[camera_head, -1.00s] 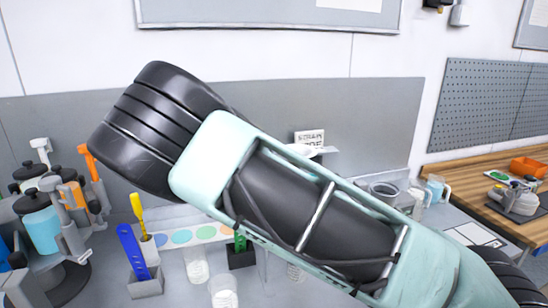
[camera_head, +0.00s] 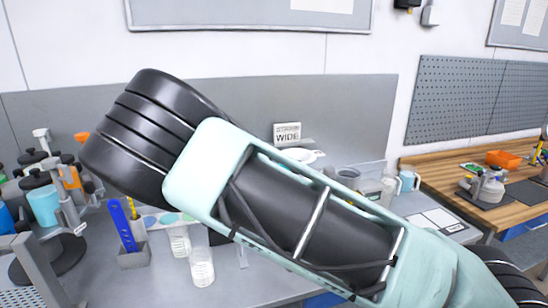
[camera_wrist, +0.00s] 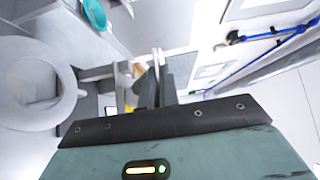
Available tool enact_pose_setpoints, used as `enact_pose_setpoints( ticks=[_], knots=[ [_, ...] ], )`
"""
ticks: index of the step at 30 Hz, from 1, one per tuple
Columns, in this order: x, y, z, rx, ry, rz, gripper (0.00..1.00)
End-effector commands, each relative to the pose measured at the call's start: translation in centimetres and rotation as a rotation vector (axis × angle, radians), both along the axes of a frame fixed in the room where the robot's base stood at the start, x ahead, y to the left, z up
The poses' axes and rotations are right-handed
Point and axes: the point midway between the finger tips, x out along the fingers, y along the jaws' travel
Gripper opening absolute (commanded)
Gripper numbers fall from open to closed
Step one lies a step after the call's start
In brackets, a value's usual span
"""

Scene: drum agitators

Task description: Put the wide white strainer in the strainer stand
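A sign with the word WIDE (camera_head: 287,132) stands at the back of the bench in the head view. A flat white round piece (camera_head: 301,155) shows just below it, partly behind my arm; I cannot tell whether it is the strainer or part of the stand. In the wrist view a large white ring-shaped thing (camera_wrist: 62,98) is at the left, apart from the fingers; I cannot tell what it is. My gripper (camera_wrist: 160,82) shows there with its dark fingers close together. A pale sliver shows at their tips; whether they hold it is unclear. The head view hides my gripper.
Clear beakers (camera_head: 202,268), a blue-handled tool in a grey holder (camera_head: 133,258) and dark-lidded jars (camera_head: 42,200) stand on the grey bench. A wooden bench (camera_head: 440,180) with an orange bin (camera_head: 503,160) is at the right. A pegboard (camera_head: 470,100) hangs behind it.

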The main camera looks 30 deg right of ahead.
Motion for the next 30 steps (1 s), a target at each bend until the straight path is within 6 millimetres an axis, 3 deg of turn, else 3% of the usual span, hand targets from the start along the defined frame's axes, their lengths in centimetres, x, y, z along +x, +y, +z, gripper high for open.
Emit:
enact_pose_setpoints(
  ticks=[8,30],
  knots=[
    [-2.5,1.7,-3.2,-0.003,0.004,0.025,0.0],
    [-12.1,8.1,-15.8,-0.003,0.001,0.12,0.0]
  ],
)
